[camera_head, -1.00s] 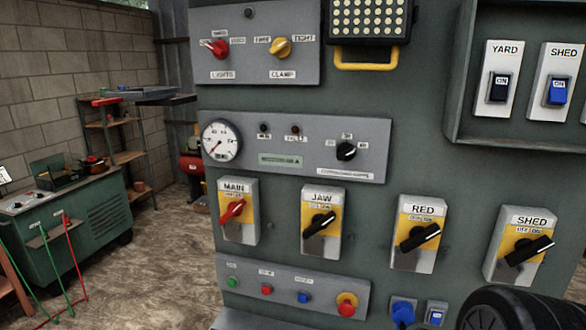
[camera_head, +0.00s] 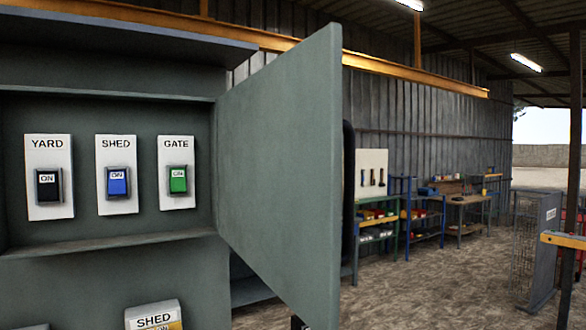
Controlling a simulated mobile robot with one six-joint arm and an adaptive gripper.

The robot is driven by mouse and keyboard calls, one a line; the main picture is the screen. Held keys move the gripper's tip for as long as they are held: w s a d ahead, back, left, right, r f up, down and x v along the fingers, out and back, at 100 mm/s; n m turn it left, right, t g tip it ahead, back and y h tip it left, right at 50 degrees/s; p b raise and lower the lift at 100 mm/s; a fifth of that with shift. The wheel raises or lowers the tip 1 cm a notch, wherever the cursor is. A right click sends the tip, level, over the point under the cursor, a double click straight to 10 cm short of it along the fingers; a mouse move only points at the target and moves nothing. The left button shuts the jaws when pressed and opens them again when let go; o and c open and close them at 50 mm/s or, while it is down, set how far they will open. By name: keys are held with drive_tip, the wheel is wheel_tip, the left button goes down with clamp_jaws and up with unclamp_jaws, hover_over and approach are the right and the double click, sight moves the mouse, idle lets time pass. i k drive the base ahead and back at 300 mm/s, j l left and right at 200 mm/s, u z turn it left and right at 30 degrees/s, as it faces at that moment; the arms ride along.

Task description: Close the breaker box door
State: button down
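The breaker box (camera_head: 110,243) is a green-grey recessed box at the left of the head view. Its door (camera_head: 285,165) is hinged on the box's right side and stands open, swung outward toward me. Inside are three white switch plates: YARD with a black switch (camera_head: 48,186), SHED with a blue switch (camera_head: 118,183) and GATE with a green switch (camera_head: 178,180). All three switches read ON. My gripper does not show in the current view.
Beyond the door are shelves with bins (camera_head: 378,228), a workbench (camera_head: 467,202) and a mesh panel (camera_head: 540,240) at the right. The dirt floor (camera_head: 420,285) right of the door is mostly clear.

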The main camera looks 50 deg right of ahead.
sight(281, 129)
drive_tip(key=k+l+u, duration=0.1)
drive_tip(key=l, duration=0.35)
drive_tip(key=k+l+u, duration=0.1)
drive_tip(key=l, duration=0.35)
drive_tip(key=k+l+u, duration=0.1)
drive_tip(key=l, duration=0.35)
drive_tip(key=k, duration=0.1)
drive_tip(key=z, duration=0.05)
